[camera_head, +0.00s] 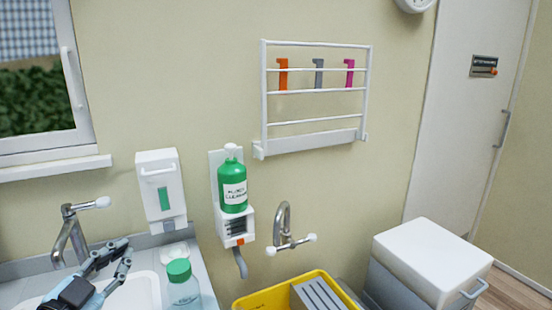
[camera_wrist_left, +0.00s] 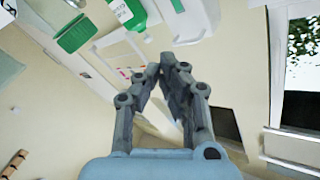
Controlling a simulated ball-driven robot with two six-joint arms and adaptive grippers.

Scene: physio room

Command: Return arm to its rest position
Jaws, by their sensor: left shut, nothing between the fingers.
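My left gripper (camera_head: 122,250) is at the lower left of the head view, over the white sink basin and to the left of a clear bottle with a green cap. In the left wrist view my left gripper (camera_wrist_left: 172,62) points up the picture, its fingertips close together with nothing between them. My right gripper shows in neither view.
The sink (camera_head: 138,292) has a tap (camera_head: 72,236) behind it. The green-capped bottle (camera_head: 184,286) stands close to the gripper. A green pump bottle (camera_head: 233,183) sits in a wall holder. A yellow crate (camera_head: 262,300) and a white-lidded bin (camera_head: 432,254) stand to the right.

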